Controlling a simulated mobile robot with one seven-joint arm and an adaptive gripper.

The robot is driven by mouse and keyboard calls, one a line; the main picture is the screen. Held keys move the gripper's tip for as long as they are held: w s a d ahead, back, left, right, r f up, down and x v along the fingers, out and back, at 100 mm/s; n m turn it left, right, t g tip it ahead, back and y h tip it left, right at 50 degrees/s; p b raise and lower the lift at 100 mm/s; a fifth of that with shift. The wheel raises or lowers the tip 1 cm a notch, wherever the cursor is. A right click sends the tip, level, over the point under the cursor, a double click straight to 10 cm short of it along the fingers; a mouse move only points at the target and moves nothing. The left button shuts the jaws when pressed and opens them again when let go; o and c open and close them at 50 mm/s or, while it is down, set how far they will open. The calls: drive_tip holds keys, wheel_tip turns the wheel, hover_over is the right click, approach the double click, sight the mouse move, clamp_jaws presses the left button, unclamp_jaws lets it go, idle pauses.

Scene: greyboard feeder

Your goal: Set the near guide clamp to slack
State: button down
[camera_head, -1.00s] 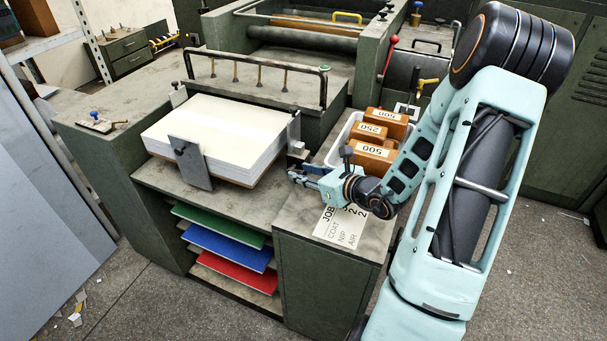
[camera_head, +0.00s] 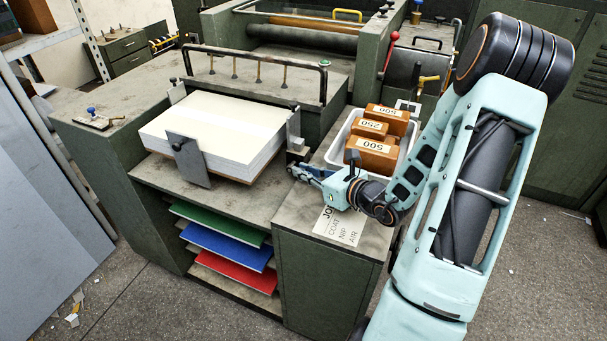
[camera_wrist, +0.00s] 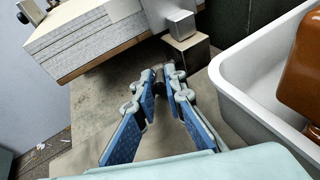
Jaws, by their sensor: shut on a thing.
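The near guide clamp appears to be the small metal block (camera_head: 297,156) below the upright guide plate (camera_head: 293,126) at the right side of the white board stack. In the wrist view the clamp block (camera_wrist: 186,52) stands just beyond my fingertips. My gripper (camera_head: 298,172) is low over the worktop in front of it. In the wrist view my gripper (camera_wrist: 162,76) has its blue-padded fingers drawn together at the tips, around a small dark part that looks like the clamp's lever. The fingers hide most of that part, so its setting is unclear.
The board stack (camera_head: 215,128) lies left of my gripper, with a grey front plate (camera_head: 188,160). A white tray (camera_wrist: 237,92) holding brown weights (camera_head: 376,153) stands close on the right. A printed job card (camera_head: 340,227) lies on the worktop below my wrist.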

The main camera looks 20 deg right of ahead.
idle(0.3)
drive_tip(key=c, duration=2)
unclamp_jaws()
drive_tip(key=shift+d, duration=0.1)
drive_tip(key=v, duration=1.2)
drive_tip(key=shift+f, duration=0.2)
